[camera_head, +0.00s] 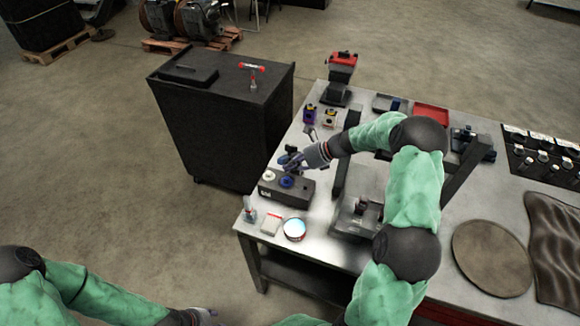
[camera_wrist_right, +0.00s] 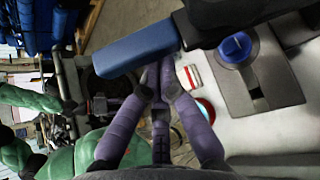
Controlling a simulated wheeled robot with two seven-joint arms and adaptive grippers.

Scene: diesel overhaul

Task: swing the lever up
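A dark control box (camera_head: 293,192) with a blue knob (camera_head: 286,182) and a pale button stands at the left edge of the metal workbench. A lever with a blue grip (camera_wrist_right: 135,48) crosses the upper part of the right wrist view, running left from a dark body. My right gripper (camera_head: 288,164) is just above and behind the box. In the wrist view its purple fingers (camera_wrist_right: 160,78) are drawn together, tips at the blue grip's lower edge; contact cannot be told. My left gripper (camera_head: 203,313) is low at the bottom edge, partly cut off.
A round tin (camera_head: 294,229) and a small red-and-white box (camera_head: 271,223) lie in front of the control box. A dark cabinet (camera_head: 225,125) stands left of the workbench (camera_head: 325,250). A red-topped device (camera_head: 342,75) stands at the bench's far end.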

